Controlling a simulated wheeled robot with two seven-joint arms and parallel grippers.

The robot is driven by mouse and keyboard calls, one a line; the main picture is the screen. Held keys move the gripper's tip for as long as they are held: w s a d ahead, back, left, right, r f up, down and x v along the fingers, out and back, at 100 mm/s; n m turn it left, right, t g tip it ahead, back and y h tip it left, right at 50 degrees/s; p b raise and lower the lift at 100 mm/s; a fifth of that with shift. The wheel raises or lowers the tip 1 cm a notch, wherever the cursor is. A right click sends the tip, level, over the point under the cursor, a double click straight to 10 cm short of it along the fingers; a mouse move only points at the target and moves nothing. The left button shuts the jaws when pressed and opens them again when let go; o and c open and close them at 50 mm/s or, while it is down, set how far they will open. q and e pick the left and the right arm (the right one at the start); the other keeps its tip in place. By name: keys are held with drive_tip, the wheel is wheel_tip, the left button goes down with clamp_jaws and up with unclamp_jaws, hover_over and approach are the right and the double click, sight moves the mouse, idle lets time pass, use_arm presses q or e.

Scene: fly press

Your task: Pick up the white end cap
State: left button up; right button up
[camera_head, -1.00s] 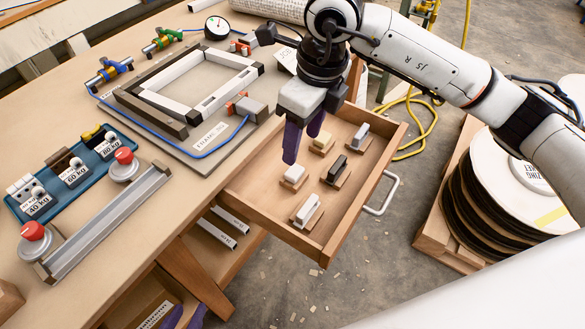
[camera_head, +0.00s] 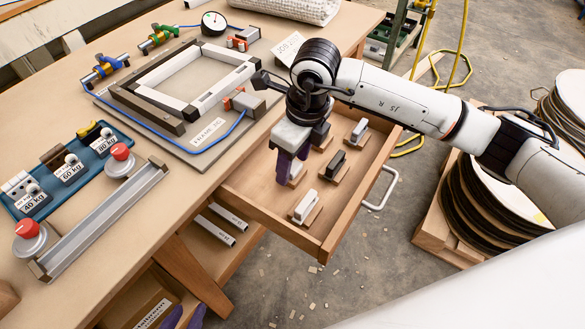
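A small white end cap (camera_head: 296,171) sits on a wooden block in the open drawer (camera_head: 330,238). My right gripper (camera_head: 292,168) has come down over it from above, with purple fingers at either side and a dark wrist. The near finger partly hides the cap, and contact cannot be made out. The fingers look apart. A longer pale grey-white piece (camera_head: 306,205) lies nearer the drawer front. My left gripper (camera_head: 184,318) shows only its purple fingertips at the bottom edge, apart and empty.
A dark piece (camera_head: 337,165) and a light grey piece (camera_head: 359,130) stand close to my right gripper in the drawer. The frame fixture (camera_head: 195,85) is on the bench to the left. A stack of round discs (camera_head: 475,200) stands on the right.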

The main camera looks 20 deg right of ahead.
drive_tip(key=c, duration=0.9)
